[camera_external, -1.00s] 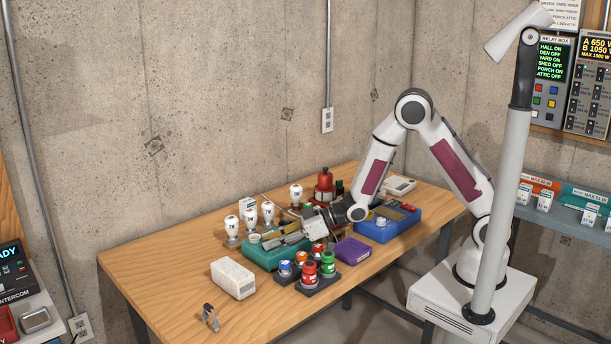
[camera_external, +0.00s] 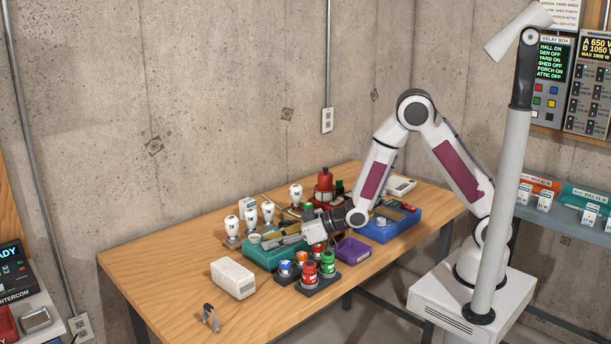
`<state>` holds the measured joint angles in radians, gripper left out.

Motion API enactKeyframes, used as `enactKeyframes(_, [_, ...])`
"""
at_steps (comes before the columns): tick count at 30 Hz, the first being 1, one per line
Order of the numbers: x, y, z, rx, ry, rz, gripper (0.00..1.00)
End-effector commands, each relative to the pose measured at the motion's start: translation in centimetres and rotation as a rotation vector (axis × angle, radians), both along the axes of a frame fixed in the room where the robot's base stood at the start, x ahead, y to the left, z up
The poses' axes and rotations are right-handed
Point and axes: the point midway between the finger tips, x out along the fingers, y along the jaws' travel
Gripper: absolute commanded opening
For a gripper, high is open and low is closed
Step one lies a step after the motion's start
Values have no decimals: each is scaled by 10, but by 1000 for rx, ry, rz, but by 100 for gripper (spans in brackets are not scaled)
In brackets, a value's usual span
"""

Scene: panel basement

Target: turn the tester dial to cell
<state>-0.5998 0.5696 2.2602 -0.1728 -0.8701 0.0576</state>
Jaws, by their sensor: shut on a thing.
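My gripper (camera_external: 308,229) is low over the middle of the wooden bench, between a teal box (camera_external: 262,258) and a purple box (camera_external: 353,249). The tester itself cannot be made out clearly among the crowded things under the gripper.
Several white bulbs (camera_external: 250,219) and a red bottle-like item (camera_external: 324,184) stand behind. Red, green and blue capped items (camera_external: 309,272) stand in front. A blue box (camera_external: 388,229) is right.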

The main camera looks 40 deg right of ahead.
Motion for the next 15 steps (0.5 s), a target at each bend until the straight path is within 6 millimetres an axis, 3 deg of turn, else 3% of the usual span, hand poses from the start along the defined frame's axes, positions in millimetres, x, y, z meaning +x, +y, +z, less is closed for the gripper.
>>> enactKeyframes(7, [0, 0, 1, 1, -2, 0, 0])
enactKeyframes(8, [0, 0, 1, 1, -2, 0, 26])
enactKeyframes(9, [0, 0, 1, 1, -2, 0, 37])
enactKeyframes(15, [0, 0, 0, 0, -1, 0, 38])
